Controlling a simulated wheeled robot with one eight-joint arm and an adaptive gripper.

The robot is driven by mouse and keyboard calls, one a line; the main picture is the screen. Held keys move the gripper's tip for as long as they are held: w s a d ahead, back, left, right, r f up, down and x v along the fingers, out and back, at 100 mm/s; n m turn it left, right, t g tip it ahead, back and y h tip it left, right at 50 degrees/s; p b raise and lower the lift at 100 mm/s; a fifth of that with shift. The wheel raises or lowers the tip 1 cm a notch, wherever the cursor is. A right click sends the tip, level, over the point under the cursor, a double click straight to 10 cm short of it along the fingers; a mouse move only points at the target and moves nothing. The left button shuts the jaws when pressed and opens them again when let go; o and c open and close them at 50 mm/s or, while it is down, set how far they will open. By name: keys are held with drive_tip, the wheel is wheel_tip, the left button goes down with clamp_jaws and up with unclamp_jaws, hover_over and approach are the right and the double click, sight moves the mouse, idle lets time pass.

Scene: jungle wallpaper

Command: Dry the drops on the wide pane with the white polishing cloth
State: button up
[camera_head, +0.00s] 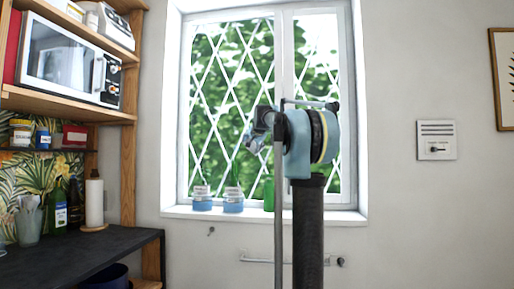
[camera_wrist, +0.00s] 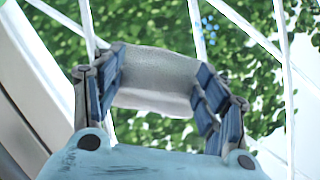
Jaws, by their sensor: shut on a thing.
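The white polishing cloth (camera_wrist: 155,78) is held between the two blue-padded fingers of my gripper (camera_wrist: 158,92) in the wrist view. It looks pale grey-white and spans the gap between them. The wide pane (camera_head: 212,75) is the left, larger part of the window, crossed by white diagonal bars with green leaves behind. In the head view my gripper (camera_head: 255,130) is in front of this pane's right side; the cloth is hard to make out there. Small bluish specks (camera_wrist: 210,22), perhaps drops, show on the pane above the right finger. I cannot tell whether the cloth touches the glass.
Two blue-and-white jars (camera_head: 202,203) (camera_head: 233,206) and a green bottle (camera_head: 269,194) stand on the window sill (camera_head: 180,212). A narrower pane (camera_head: 315,65) is at right, partly behind my arm. Shelves with a microwave (camera_head: 68,62) and a dark counter (camera_head: 75,255) are at left.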

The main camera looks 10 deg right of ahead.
drive_tip(key=shift+w+a, duration=0.4)
drive_tip(key=shift+a, duration=0.9)
drive_tip(key=shift+w+a, duration=0.45)
drive_tip(key=shift+a, duration=0.85)
drive_tip(key=shift+w+a, duration=0.4)
drive_tip(key=shift+a, duration=0.9)
drive_tip(key=shift+s+d, duration=0.2)
drive_tip(key=shift+d, duration=0.7)
drive_tip(key=shift+s+d, duration=0.2)
drive_tip(key=shift+d, duration=0.65)
drive_tip(key=shift+s+d, duration=0.4)
drive_tip(key=shift+d, duration=0.6)
drive_tip(key=shift+s+d, duration=0.4)
drive_tip(key=shift+d, duration=0.6)
drive_tip(key=shift+s+d, duration=0.4)
drive_tip(key=shift+d, duration=0.6)
drive_tip(key=s+a, duration=0.2)
drive_tip(key=s, duration=0.3)
drive_tip(key=shift+s, duration=0.35)
drive_tip(key=shift+s, duration=0.1)
drive_tip(key=s, duration=0.2)
drive_tip(key=shift+s+a, duration=0.35)
drive_tip(key=shift+a, duration=0.05)
